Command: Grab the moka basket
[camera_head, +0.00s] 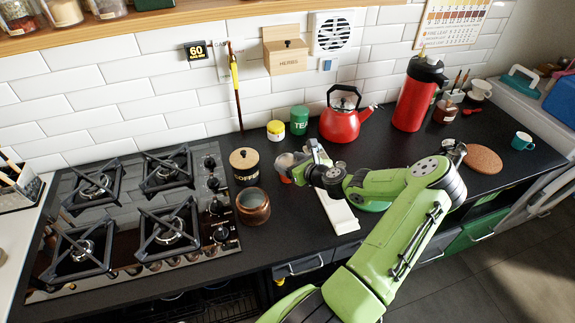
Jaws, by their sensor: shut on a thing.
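My gripper (304,168) is over the counter, right of the black coffee canister, at the end of my green arm. It is shut on a small grey piece (286,161) at its left side, which I take for the moka basket; the wrist and fingers hide much of it, and its outline is unclear. A bit of red shows just below it. I cannot tell whether the piece touches anything beneath.
The coffee canister (244,166) and a brown pot (253,206) stand close left, beside the gas hob (130,215). Yellow-white and green TEA tins (299,120), a red kettle (340,124) and a red flask (415,95) stand behind. A white cloth or board (338,212) lies in front.

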